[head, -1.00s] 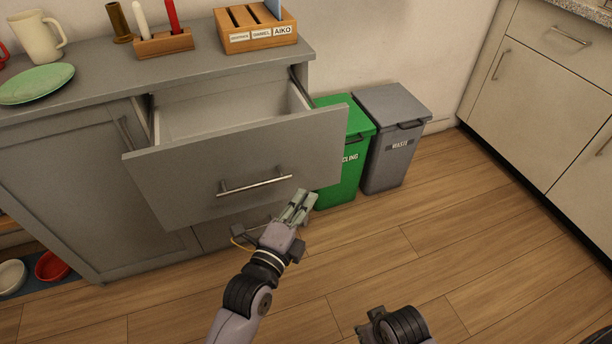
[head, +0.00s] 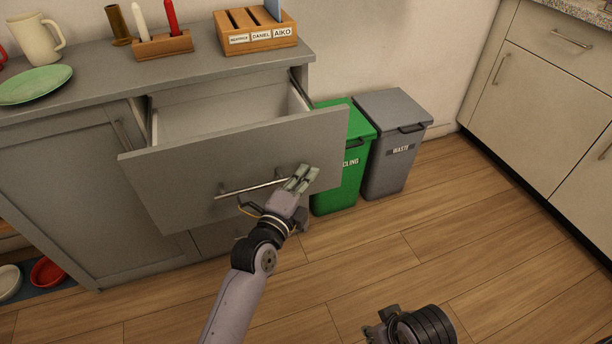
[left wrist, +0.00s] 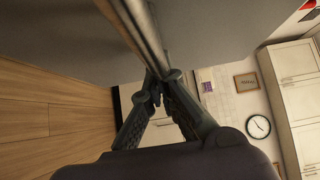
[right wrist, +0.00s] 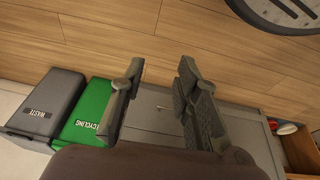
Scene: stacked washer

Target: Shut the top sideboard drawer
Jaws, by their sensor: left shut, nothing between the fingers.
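The top sideboard drawer (head: 180,190) stands pulled well out in the head view, its inside visible and looking empty. Its bar handle (head: 240,190) runs across the grey front. My left gripper (head: 302,178) is shut and empty at the right end of the handle, close against the drawer front. In the left wrist view its fingertips (left wrist: 163,76) meet just below the handle bar (left wrist: 145,35); whether they touch it I cannot tell. My right gripper (right wrist: 158,82) is open and empty in the right wrist view, above the floor, away from the drawer.
The green recycling bin (head: 340,188) and grey waste bin (head: 390,170) stand right of the drawer. A letter holder (head: 256,40), candles, a mug and a green plate (head: 36,84) sit on the sideboard top.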

